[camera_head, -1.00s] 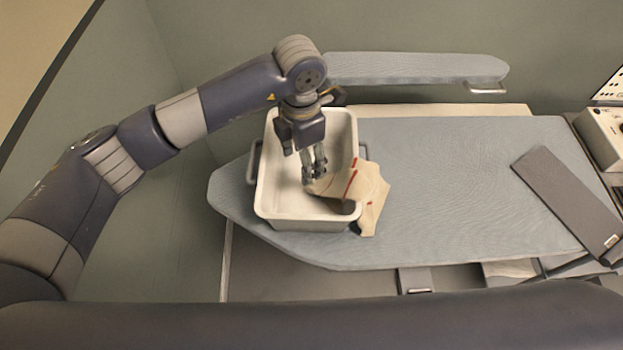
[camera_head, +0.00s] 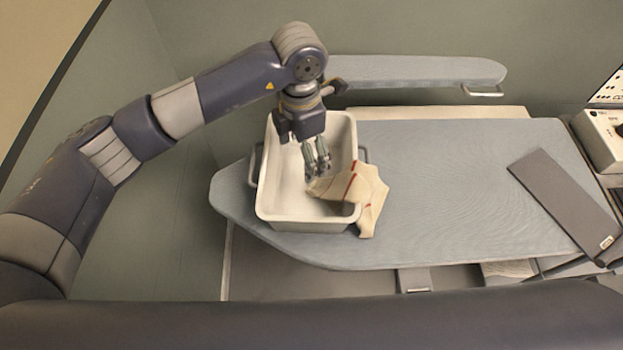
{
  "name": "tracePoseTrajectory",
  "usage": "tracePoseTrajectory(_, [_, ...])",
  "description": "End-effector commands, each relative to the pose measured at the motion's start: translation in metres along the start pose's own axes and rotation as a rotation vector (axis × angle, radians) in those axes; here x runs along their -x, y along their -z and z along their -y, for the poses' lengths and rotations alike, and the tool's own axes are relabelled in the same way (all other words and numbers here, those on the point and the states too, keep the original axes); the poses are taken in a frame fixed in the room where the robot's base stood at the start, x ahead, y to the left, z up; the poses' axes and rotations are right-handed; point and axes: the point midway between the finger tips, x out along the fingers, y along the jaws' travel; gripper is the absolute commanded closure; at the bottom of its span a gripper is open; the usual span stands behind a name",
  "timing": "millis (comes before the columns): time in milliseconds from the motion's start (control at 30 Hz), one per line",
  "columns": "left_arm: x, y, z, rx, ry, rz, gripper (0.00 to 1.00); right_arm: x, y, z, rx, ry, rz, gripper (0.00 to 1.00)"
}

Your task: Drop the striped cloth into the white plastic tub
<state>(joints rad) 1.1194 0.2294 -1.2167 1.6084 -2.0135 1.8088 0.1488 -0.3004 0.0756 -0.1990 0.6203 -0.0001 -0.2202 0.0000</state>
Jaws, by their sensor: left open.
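The striped cloth (camera_head: 352,188), cream with red stripes, lies draped over the right rim of the white plastic tub (camera_head: 285,215). Part of it is inside the tub and part hangs outside over the ironing board. My left gripper (camera_head: 318,176) points down over the tub, open, with its fingertips just above or at the cloth's inner left end. Whether the fingers touch the cloth is hard to tell. My right gripper is not in view.
The tub stands on the left end of a grey-blue ironing board (camera_head: 470,200). A smaller padded board (camera_head: 415,70) is behind it. A dark flat panel (camera_head: 563,205) lies at the right, near a white control box (camera_head: 600,135). The board's middle is clear.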

Motion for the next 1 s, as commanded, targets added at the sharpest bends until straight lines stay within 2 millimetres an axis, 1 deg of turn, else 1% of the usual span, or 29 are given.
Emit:
tracePoseTrajectory(33, [0.008,0.0,-0.001,0.0,-0.001,0.001,0.2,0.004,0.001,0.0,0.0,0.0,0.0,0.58])
tracePoseTrajectory(200, [0.022,0.0,0.0,0.001,0.0,0.001,0.2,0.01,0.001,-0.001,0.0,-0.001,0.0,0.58])
tracePoseTrajectory(500, [0.023,0.0,0.0,0.001,0.0,0.001,0.2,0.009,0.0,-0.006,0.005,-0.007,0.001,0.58])
tracePoseTrajectory(633, [0.03,0.0,-0.001,0.001,-0.002,0.002,0.2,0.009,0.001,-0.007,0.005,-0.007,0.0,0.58])
tracePoseTrajectory(767, [0.051,-0.001,-0.001,-0.001,-0.004,0.005,0.2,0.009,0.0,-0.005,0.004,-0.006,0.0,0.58])
tracePoseTrajectory(1000, [0.103,-0.001,-0.001,0.0,-0.004,0.004,0.2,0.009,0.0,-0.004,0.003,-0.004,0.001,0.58])
